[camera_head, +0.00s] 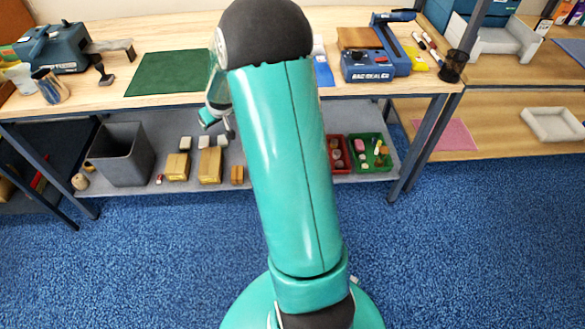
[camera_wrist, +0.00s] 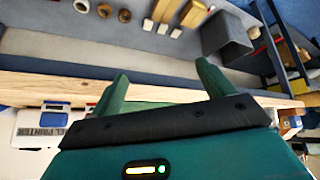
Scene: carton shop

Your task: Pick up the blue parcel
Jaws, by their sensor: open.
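I cannot make out a blue parcel for certain in either view. A flat blue item (camera_head: 324,72) lies on the bench top, partly hidden by my arm, and I cannot tell what it is. My gripper (camera_head: 218,122) hangs by the front edge of the bench, partly behind my arm. In the wrist view my gripper (camera_wrist: 162,78) is open, its two green fingers wide apart with nothing between the tips.
The bench (camera_head: 115,95) carries a green mat (camera_head: 172,73) and a blue bag sealer (camera_head: 374,62). The lower shelf (camera_head: 330,187) holds a grey bin (camera_head: 121,155), several small cartons, a red tray (camera_head: 338,165) and a green tray (camera_head: 365,164). Blue carpet in front is clear.

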